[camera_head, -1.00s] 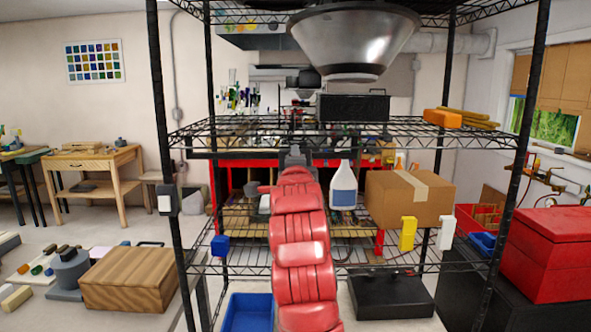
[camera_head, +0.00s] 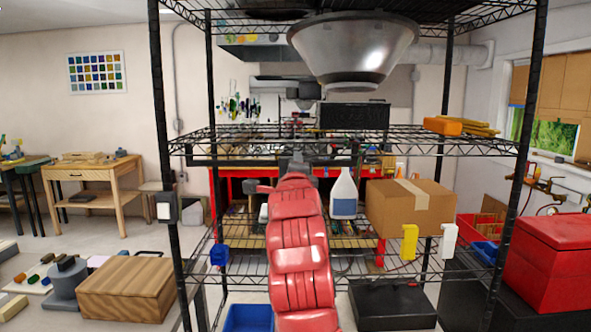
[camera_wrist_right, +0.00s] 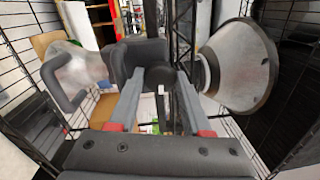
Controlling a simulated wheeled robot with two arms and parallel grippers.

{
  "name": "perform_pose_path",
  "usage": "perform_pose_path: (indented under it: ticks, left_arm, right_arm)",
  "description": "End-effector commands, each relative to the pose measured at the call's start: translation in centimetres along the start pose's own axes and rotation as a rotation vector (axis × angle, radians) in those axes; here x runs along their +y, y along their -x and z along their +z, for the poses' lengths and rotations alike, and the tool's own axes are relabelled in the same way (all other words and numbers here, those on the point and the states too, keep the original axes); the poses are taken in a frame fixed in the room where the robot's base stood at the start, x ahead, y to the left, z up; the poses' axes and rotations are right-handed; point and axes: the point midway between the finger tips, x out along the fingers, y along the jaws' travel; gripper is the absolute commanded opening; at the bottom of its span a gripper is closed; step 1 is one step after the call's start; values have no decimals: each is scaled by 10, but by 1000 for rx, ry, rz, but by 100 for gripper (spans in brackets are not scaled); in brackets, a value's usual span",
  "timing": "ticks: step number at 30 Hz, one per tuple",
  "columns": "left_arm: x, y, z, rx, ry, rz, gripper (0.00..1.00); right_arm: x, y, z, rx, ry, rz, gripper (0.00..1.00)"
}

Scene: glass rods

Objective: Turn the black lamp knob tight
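The lamp's wide metal shade (camera_head: 352,62) hangs under the rack's top shelf, and it shows at the right of the right wrist view (camera_wrist_right: 242,66). A dark rounded part (camera_wrist_right: 158,77), seemingly the black knob, sits between the two grey fingertips of my right gripper (camera_wrist_right: 157,88). The fingers flank it; I cannot tell whether they press on it. In the head view my red arm rises in the centre and ends in a dark gripper (camera_head: 293,160) at the middle shelf, where the knob cannot be made out. My left gripper is not in view.
Black wire shelves (camera_head: 350,143) and posts surround the arm. A white-and-blue jug (camera_head: 343,194) and a cardboard box (camera_head: 411,207) stand right of it. A yellow clip (camera_head: 410,241) and blue bin (camera_head: 249,318) are lower. An orange item (camera_head: 443,126) lies on the middle shelf.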

Motion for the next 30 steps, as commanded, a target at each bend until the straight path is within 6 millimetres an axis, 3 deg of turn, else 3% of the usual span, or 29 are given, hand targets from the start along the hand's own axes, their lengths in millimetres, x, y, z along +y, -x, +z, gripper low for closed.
perform_pose_path:
  ticks: [1,4,20,25,30]
  left_arm:
    - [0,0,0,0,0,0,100]
    - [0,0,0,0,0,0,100]
    - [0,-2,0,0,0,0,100]
    - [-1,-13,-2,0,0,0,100]
    - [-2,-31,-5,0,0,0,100]
  right_arm:
    - [0,0,0,0,0,-1,59]
    - [0,0,0,0,0,0,76]
    - [2,-1,0,0,16,6,76]
    - [0,-1,0,-7,140,9,76]
    - [-2,-1,-2,-19,385,12,76]
